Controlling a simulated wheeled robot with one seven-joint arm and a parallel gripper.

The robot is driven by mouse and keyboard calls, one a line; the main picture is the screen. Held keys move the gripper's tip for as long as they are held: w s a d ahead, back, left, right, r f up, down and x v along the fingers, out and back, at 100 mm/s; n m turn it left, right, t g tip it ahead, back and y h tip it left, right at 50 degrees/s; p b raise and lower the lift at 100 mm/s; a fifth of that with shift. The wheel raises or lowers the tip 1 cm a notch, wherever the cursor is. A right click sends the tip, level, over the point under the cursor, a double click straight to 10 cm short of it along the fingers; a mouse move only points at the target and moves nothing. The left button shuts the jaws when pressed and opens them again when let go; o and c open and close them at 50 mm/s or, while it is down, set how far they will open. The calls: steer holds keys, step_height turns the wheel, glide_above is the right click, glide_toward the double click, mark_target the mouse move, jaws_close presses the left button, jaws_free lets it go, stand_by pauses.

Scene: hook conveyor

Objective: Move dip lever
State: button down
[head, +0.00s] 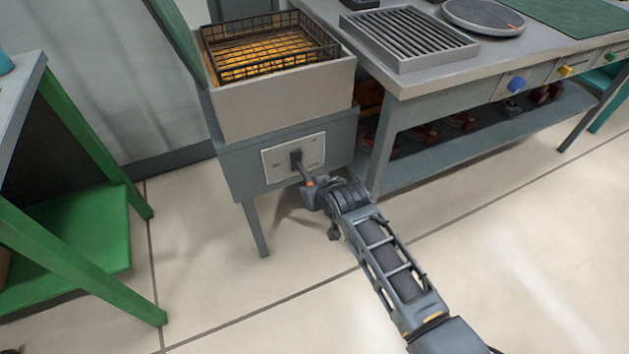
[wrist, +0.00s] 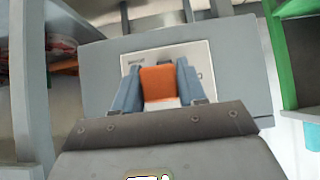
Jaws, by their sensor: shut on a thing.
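The dip lever (head: 297,160) stands out from a pale plate (head: 283,164) on the front of the grey fryer-like unit. Its dark mount and shaft show in the head view, with a bit of orange at the end by my gripper (head: 310,187). In the wrist view the lever's orange grip (wrist: 158,82) sits between the two blue-grey fingers of my gripper (wrist: 159,76), which is shut on it. The plate (wrist: 196,52) is behind it, partly hidden, and its markings are too small to read.
A black wire basket (head: 270,60) sits over orange-yellow contents in the unit's top (head: 285,107). To the right is a grey workbench (head: 425,78) with a rack and round plate. A green-framed table (head: 85,130) stands left. The floor in front is clear.

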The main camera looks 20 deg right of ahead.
mark_target(310, 179)
steer(key=r+g+p, duration=0.2)
steer(key=r+p, duration=0.1)
steer(key=shift+w+r+p, duration=0.15)
steer(key=shift+w+p, duration=0.15)
steer(key=shift+w, duration=0.1)
steer(key=shift+w+r+g+p, duration=0.25)
steer(key=shift+r+g+p, duration=0.2)
steer(key=shift+g+p, duration=0.15)
steer(key=shift+w+r+g+p, duration=0.2)
steer(key=shift+r+g+p, duration=0.3)
steer(key=shift+p, duration=0.15)
steer(key=shift+w+r+p, duration=0.35)
steer(key=shift+w+r, duration=0.1)
steer(key=c, duration=0.7)
jaws_free()
steer(key=shift+f, duration=0.1)
steer(key=shift+s, duration=0.1)
steer(key=shift+p+v, duration=0.35)
steer(key=shift+v, duration=3.55)
